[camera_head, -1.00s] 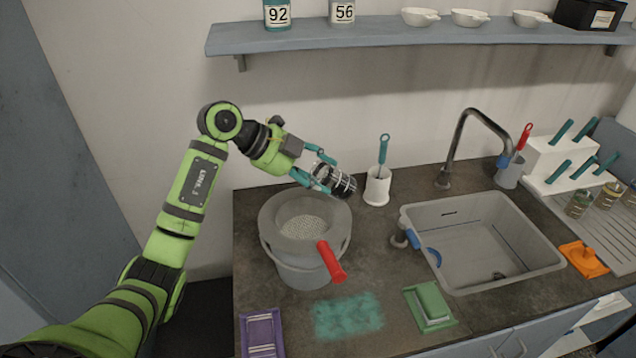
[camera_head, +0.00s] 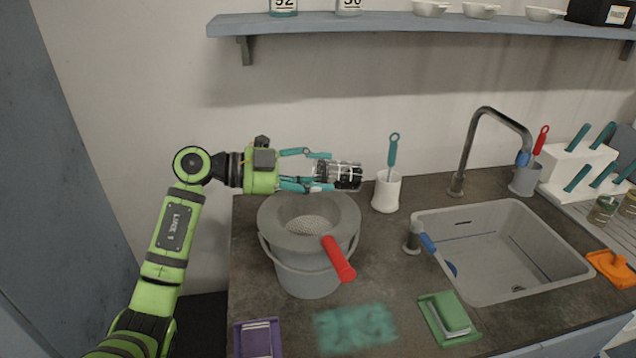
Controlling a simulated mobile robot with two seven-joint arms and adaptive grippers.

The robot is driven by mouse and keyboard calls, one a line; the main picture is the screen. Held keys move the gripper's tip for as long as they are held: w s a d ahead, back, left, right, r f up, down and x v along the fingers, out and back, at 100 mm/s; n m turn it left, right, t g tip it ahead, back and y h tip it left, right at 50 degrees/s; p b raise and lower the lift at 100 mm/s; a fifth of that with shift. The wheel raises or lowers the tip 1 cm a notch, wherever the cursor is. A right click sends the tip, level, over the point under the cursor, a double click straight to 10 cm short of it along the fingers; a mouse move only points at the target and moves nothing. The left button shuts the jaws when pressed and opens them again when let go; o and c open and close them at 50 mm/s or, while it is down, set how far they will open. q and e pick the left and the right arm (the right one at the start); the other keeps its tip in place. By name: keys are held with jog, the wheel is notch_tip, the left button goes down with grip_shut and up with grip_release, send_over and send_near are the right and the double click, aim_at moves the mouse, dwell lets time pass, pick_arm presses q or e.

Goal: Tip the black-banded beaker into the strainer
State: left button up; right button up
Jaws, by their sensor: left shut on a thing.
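The black-banded beaker (camera_head: 343,175) is clear with dark bands and lies roughly level in the air, pointing right. My left gripper (camera_head: 322,171) comes from the left and is shut on it, its teal fingers on the beaker's left part. The strainer (camera_head: 307,224) has a grey rim and a mesh bowl with a red handle (camera_head: 338,259). It rests on a grey bucket (camera_head: 306,283) on the counter. The beaker is above and a little right of the strainer's back edge. Whether anything is in the beaker I cannot tell. My right gripper is out of view.
A white holder (camera_head: 386,193) with a teal-handled tool stands right of the beaker. The sink (camera_head: 500,250) and tap (camera_head: 481,135) are further right. A shelf (camera_head: 400,25) hangs above.

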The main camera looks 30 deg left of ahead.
pick_arm(q)
jog(key=shift+s+a+f+t+h+b, duration=0.1)
jog(key=shift+f+t+h+b, duration=0.5)
jog(key=shift+b, duration=0.65)
jog(key=h+b, duration=0.1)
jog(key=t+h+b, duration=0.1)
jog(key=b, duration=0.1)
jog(key=a+t+h+b, duration=0.1)
jog(key=b, duration=0.1)
jog(key=shift+s+n, duration=0.25)
jog(key=shift+n, duration=0.05)
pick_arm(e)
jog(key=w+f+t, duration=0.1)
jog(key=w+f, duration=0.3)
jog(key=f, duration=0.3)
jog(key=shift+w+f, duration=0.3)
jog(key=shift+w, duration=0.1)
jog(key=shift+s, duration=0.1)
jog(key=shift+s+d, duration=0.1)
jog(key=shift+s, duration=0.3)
